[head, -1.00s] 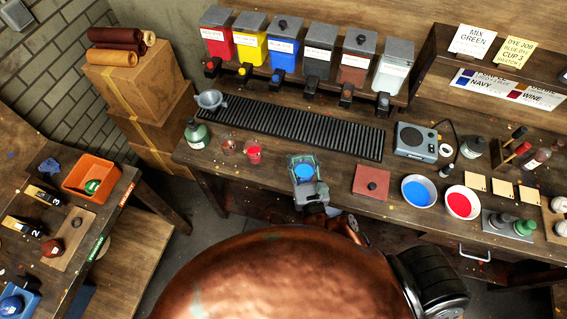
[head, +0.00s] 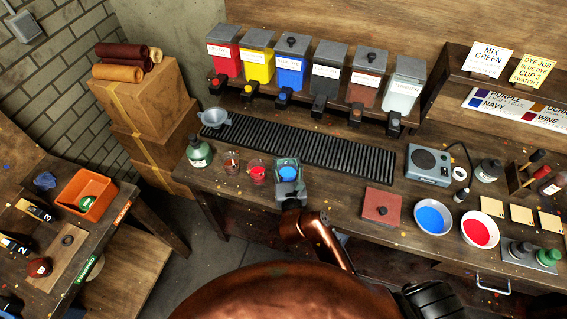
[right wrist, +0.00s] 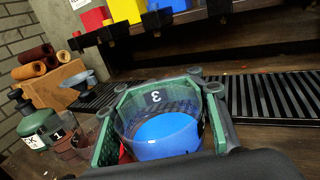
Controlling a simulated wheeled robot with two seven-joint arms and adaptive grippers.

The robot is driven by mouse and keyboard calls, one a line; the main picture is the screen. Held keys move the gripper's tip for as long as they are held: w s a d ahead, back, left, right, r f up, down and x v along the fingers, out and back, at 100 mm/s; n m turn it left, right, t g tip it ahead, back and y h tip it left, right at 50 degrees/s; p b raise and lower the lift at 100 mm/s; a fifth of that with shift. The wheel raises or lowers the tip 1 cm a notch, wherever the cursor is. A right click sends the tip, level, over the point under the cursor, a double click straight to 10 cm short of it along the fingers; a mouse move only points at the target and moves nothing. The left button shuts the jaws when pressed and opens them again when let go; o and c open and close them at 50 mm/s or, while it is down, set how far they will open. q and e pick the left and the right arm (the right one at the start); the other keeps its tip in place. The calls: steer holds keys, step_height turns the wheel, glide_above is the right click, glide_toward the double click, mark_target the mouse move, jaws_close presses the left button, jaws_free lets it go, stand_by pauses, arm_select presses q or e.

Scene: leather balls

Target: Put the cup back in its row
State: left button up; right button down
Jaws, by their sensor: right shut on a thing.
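My right gripper (head: 288,176) is shut around a clear cup of blue liquid (right wrist: 165,132), marked 3. The cup's blue top also shows in the head view (head: 288,173). The cup stays upright between the green-lined fingers (right wrist: 160,110). Two other clear cups stand to its left: one with red liquid (head: 258,174) close by, and one with brownish contents (head: 232,161) beyond it. The held cup is roughly in line with them, just right of the red one. I cannot tell whether its base touches the bench. My left gripper is not in view.
A black slatted grate (head: 300,148) runs behind the cups, below several dye dispensers. A green bottle (head: 199,152) and a grey funnel (head: 214,117) stand at the left. A red-brown square (head: 381,201) and bowls of blue (head: 432,217) and red (head: 479,230) lie to the right.

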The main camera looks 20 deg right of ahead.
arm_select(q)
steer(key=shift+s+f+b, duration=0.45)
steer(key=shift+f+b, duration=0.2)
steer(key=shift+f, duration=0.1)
arm_select(e)
steer(key=shift+w+a+f, duration=0.1)
steer(key=shift+w+f, duration=0.15)
steer(key=shift+f, duration=0.55)
steer(key=shift+w+a+f, duration=0.1)
steer(key=shift+w+f, duration=0.15)
steer(key=shift+f, duration=0.5)
steer(key=shift+w+f, duration=0.25)
steer(key=shift+f, duration=0.55)
steer(key=shift+f, duration=0.1)
steer(key=c, duration=1.1)
jaws_free()
steer(key=shift+s, duration=0.15)
steer(key=s, duration=0.3)
steer(key=s+a, duration=0.1)
steer(key=s, duration=0.2)
steer(key=s+a, duration=0.1)
steer(key=s, duration=0.3)
steer(key=shift+s, duration=0.1)
arm_select(q)
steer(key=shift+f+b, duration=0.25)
steer(key=shift+b, duration=0.05)
arm_select(e)
steer(key=shift+s+a, duration=0.1)
steer(key=shift+s, duration=0.55)
